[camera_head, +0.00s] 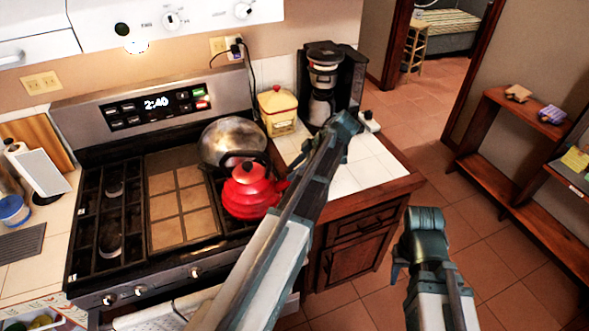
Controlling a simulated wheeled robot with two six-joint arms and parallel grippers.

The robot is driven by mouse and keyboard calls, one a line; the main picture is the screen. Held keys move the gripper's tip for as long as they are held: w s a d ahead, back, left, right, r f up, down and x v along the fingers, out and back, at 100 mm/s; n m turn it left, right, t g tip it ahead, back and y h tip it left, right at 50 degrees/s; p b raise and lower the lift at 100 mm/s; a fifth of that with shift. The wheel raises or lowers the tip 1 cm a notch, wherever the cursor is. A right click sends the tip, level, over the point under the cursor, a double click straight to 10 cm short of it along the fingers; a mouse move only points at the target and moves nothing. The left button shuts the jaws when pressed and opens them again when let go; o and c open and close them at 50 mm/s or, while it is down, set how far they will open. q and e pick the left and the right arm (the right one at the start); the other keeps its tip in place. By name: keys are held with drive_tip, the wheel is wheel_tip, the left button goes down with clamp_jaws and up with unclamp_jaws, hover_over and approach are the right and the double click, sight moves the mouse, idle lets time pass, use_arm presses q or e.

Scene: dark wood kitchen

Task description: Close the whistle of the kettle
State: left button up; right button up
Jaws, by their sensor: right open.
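A red kettle (248,192) with a dark handle stands on the right burners of the stove. Its spout (279,187) points right, toward my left arm, which passes close in front of it. I cannot make out the whistle or whether it is open. My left gripper (348,124) is beyond the kettle to the right, above the white tiled counter; its fingers are too small and turned away to tell open from shut. My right gripper (401,264) is lower right of the counter, over the floor, open and far from the kettle.
A yellow canister (278,110) and a black coffee maker (335,80) stand on the tiled counter (360,172). The stove's control panel (155,104) rises behind. A wooden shelf (500,175) is at the right, with open floor before it.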

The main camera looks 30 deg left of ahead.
use_arm(q)
drive_tip(key=shift+w+r, duration=0.1)
drive_tip(key=p+v, duration=1.1)
drive_tip(key=v, duration=0.2)
drive_tip(key=shift+d+r, duration=0.2)
drive_tip(key=shift+d, duration=0.1)
drive_tip(key=s+d+f+m+t+h+b, duration=0.3)
drive_tip(key=s+d+f+m+b, duration=1)
drive_tip(key=m, duration=1.3)
drive_tip(key=s+d+f+h, duration=0.2)
drive_tip(key=s+d+f, duration=0.3)
drive_tip(key=s+d, duration=0.2)
drive_tip(key=shift+s+m+h+b, duration=0.3)
drive_tip(key=shift+s+b, duration=0.1)
drive_tip(key=shift+s, duration=0.2)
drive_tip(key=shift+a+f, duration=0.1)
